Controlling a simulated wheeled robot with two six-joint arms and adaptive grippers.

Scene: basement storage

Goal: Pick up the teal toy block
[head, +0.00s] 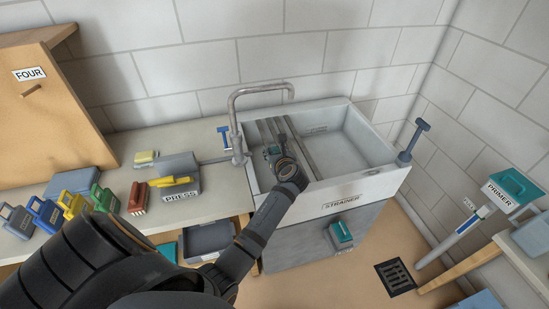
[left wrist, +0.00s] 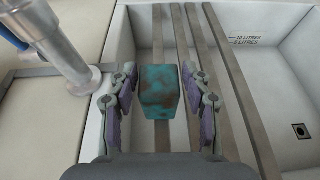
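The teal block (left wrist: 159,91) with brown patches shows in the left wrist view, over the slats across the sink's left part. My left gripper (left wrist: 160,108) is open, with one finger on each side of the block and a gap visible on both sides. I cannot tell whether the block rests on the slats. In the head view my left gripper (head: 274,151) reaches down into the sink and mostly hides the block. My right gripper is not in view.
The sink (head: 350,189) has raised walls, and its right basin is empty. A metal faucet (head: 235,105) stands close left of the gripper. A blue-handled post (head: 411,140) stands at the right rim. The left counter (head: 130,228) holds several coloured items. A teal-topped item (head: 342,234) is on the sink's front.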

